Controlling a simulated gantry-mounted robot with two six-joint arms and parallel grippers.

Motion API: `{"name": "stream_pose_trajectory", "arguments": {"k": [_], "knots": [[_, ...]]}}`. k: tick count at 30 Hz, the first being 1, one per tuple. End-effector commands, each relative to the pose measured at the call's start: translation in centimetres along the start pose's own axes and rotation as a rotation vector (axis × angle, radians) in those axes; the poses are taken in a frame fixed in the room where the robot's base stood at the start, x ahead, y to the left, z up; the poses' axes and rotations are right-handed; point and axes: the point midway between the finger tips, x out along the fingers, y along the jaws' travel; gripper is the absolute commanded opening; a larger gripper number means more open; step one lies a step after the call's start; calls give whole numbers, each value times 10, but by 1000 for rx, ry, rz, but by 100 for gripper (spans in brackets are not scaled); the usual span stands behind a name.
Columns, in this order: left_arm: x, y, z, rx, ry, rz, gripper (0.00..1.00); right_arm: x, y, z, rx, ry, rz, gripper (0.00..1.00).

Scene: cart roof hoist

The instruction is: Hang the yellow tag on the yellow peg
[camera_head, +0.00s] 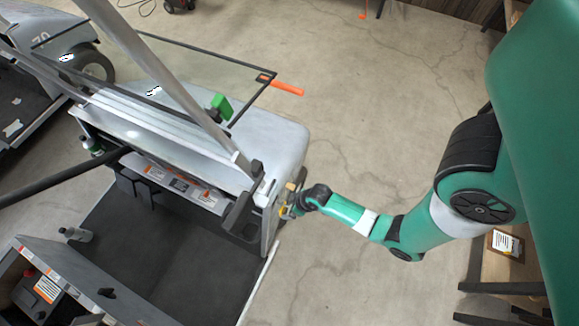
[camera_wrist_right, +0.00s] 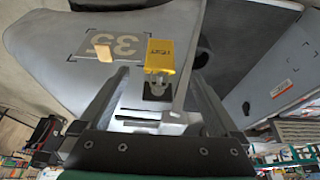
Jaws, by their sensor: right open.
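A yellow tag (camera_wrist_right: 160,56) with dark lettering shows in the right wrist view, in front of the cart's grey side panel. A small tan-yellow block-like piece (camera_wrist_right: 103,53) sticks out from the panel left of the tag; I cannot tell whether it is the yellow peg. My right gripper (camera_wrist_right: 163,82) is open. Its two fingers stand on either side of the tag's lower end, and I cannot tell whether they touch it. In the head view my right gripper (camera_head: 285,212) is at the cart's right end, with small yellow bits beside it. My left gripper is not in view.
The grey cart (camera_head: 285,140) carries slanted roof posts and a clear panel with an orange handle (camera_head: 287,88). A bottle (camera_head: 77,234) stands on the dark floor mat. A wooden shelf (camera_head: 503,268) is at right.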

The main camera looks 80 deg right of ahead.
Motion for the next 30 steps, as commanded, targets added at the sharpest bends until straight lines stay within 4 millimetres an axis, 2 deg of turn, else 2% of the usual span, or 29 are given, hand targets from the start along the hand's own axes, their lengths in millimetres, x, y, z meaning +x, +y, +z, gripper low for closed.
{"name": "stream_pose_trajectory", "arguments": {"k": [1, 10, 15, 23, 25, 30], "knots": [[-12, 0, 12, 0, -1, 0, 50, 19, 0, 2, -1, 1, 0, 98], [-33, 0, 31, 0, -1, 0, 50, 77, 0, 2, -1, -1, 0, 98], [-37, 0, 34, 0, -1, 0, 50, 91, 0, 0, -1, 0, 0, 98], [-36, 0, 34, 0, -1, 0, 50, 91, 0, 0, 0, 1, 0, 98], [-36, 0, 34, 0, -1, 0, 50, 91, 0, 0, 0, 1, 0, 90], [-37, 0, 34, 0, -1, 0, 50, 91, 0, 0, 0, 1, 0, 60]]}}
